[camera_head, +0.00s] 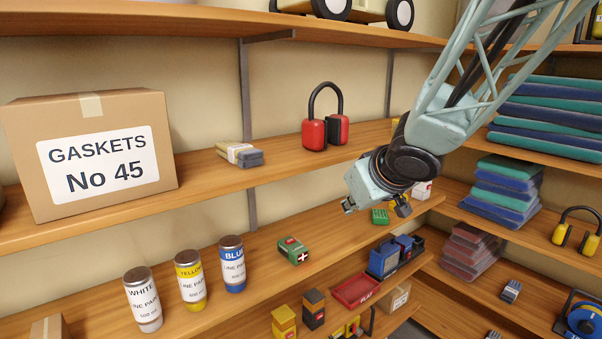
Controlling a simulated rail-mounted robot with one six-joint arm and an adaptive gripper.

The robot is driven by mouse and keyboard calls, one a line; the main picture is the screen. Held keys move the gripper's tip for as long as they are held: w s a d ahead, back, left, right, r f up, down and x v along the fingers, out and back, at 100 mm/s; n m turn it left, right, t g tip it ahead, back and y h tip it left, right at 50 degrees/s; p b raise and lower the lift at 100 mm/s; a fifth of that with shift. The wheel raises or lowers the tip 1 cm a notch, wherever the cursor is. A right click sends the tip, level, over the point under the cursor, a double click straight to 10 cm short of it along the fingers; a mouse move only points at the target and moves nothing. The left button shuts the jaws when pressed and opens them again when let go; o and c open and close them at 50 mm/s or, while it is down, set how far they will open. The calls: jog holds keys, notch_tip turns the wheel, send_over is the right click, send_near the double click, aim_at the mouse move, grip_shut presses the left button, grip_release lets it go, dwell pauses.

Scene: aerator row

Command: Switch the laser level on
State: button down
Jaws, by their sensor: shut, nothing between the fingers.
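My gripper (376,206) hangs from the arm at right of centre, in front of the middle shelf's right part. It is shut and holds nothing. I cannot pick out the laser level for certain. A small yellow block with a dark band (283,322) and a dark block with a brown top (314,308) stand side by side on the lower shelf at the bottom; their faces are too small to read. No switch or laser light shows. Small items behind my gripper are partly hidden, among them a green one (380,216).
A gaskets carton (100,150) and red ear defenders (325,132) stand on the middle shelf.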

jog(key=s+d+f+m+g+h+b, duration=0.15)
jog(key=s+d+b, duration=0.25)
jog(key=s+d, duration=0.45)
jog(key=s+d+f+m+h+b, duration=0.1)
jog(key=s+d+m+h+b, duration=0.3)
jog(key=s, duration=0.7)
jog(key=s+a+f+g+y+b, duration=0.1)
jog(key=s+f+b, duration=0.3)
jog(key=s, duration=0.9)
jog(key=s+a+f+g+y+b, duration=0.2)
jog(key=s+f+b, duration=0.3)
jog(key=s, duration=0.8)
jog(key=shift+s+a+f+g, duration=0.2)
jog(key=shift+a+f+g, duration=0.3)
jog(key=shift+f, duration=0.65)
jog(key=shift+a, duration=0.1)
